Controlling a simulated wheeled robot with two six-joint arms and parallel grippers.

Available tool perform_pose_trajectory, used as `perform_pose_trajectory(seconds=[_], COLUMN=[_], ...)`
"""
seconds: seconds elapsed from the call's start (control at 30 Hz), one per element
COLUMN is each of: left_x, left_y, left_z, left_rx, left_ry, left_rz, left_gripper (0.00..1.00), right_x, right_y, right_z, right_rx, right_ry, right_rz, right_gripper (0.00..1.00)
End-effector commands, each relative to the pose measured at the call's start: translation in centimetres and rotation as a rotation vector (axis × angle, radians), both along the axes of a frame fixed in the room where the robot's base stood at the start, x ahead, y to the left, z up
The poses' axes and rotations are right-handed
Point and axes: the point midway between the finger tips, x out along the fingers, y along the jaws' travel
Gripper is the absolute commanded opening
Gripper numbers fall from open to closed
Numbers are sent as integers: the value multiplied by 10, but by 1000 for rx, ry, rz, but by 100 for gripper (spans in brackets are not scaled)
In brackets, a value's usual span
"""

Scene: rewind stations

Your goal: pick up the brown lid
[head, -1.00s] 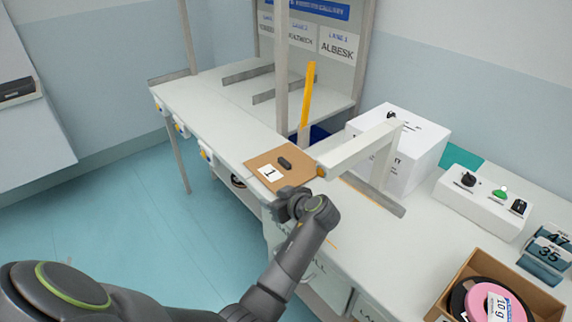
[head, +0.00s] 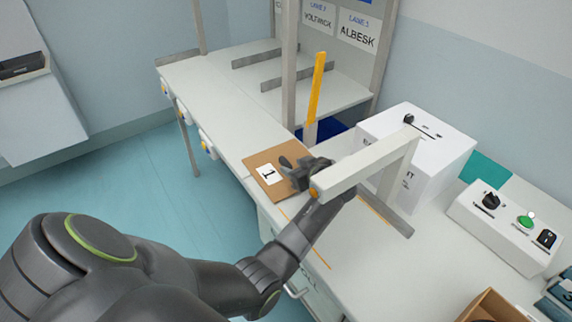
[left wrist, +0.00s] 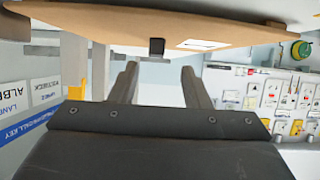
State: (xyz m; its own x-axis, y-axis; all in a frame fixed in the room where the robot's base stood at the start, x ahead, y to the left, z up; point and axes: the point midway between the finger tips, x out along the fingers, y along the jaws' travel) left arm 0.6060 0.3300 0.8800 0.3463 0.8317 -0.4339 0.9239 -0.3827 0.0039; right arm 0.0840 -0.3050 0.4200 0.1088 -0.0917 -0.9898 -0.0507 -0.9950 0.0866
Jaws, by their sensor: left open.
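The brown lid (head: 262,158) is a flat square board with a white label marked 1. It lies on the long white bench, near its front edge. Its small dark handle shows in the left wrist view (left wrist: 157,46), ahead of the gap between my fingers. In the head view my left gripper (head: 296,168) is at the lid's right side and covers part of it. In the left wrist view my left gripper (left wrist: 160,82) has its two fingers apart with nothing between them. Contact with the handle cannot be told. My right gripper is not in view.
A pale beam (head: 365,165) on a post stands just right of my gripper, close to my forearm. A yellow upright bar (head: 317,88) and a grey post (head: 290,70) rise behind the lid. A white box (head: 440,150) and a control box (head: 505,225) stand to the right.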

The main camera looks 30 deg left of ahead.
Motion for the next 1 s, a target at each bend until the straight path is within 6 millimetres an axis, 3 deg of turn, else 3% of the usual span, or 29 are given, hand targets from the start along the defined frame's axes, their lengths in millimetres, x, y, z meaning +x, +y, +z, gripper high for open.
perform_pose_trajectory(seconds=[0.13,0.33,0.67,1.0], left_x=[9,17,19,19], left_y=[16,34,38,37], left_z=[-3,-14,-18,-18], left_rx=[3,2,-1,-1], left_ry=[3,2,-1,0], left_rz=[1,0,0,0], left_gripper=[43,43,43,0], right_x=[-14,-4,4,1], right_y=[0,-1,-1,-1], right_z=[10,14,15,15], right_rx=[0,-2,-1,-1], right_ry=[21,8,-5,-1], right_rz=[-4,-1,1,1], right_gripper=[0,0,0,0])
